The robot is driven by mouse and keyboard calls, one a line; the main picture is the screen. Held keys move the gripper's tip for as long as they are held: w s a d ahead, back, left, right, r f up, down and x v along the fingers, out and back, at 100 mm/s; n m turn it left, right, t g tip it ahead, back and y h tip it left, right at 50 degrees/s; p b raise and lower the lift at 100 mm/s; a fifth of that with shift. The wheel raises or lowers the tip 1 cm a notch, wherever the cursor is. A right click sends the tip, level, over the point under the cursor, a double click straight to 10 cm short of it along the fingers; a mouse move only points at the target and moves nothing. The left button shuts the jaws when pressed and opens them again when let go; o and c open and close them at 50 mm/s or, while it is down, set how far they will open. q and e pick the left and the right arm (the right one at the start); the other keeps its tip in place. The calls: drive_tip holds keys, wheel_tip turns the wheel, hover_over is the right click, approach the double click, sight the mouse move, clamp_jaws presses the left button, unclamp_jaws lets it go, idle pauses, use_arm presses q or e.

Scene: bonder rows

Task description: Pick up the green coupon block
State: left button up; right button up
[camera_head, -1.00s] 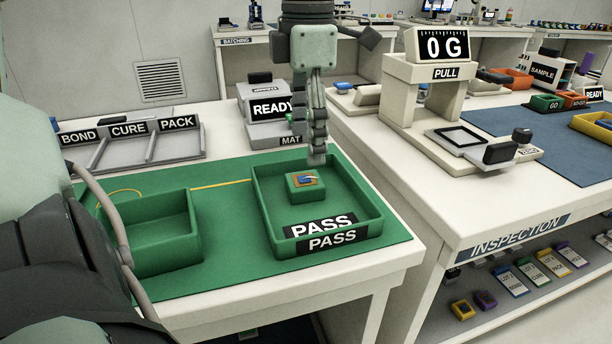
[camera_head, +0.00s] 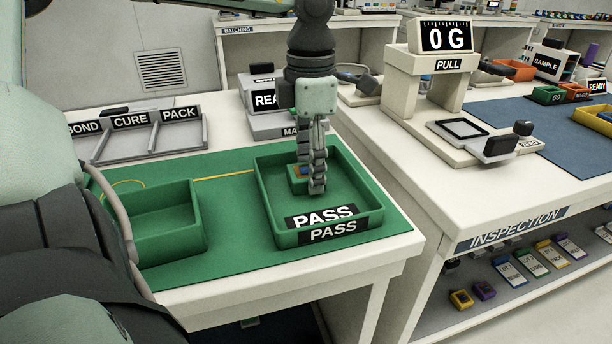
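The green coupon block (camera_head: 296,184) sits in the green PASS tray (camera_head: 262,207) on the green mat. Its left part shows, with a little orange and blue on top; the rest is hidden behind my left gripper. My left gripper (camera_head: 314,184) points straight down inside the tray, its fingertips low at the block's right and near side. Its fingers overlap in this view, so I cannot tell how far apart they are or whether they touch the block. My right gripper is not in view.
An empty green tray (camera_head: 158,246) stands to the left on the mat. Behind are a sorter (camera_head: 140,142) marked BOND, CURE and PACK, and a READY device (camera_head: 283,123). The PULL stand (camera_head: 437,85) is on the inspection bench, across a gap to the right.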

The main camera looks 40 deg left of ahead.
use_arm(q)
drive_tip(key=c, duration=0.7)
drive_tip(key=shift+r, duration=0.1)
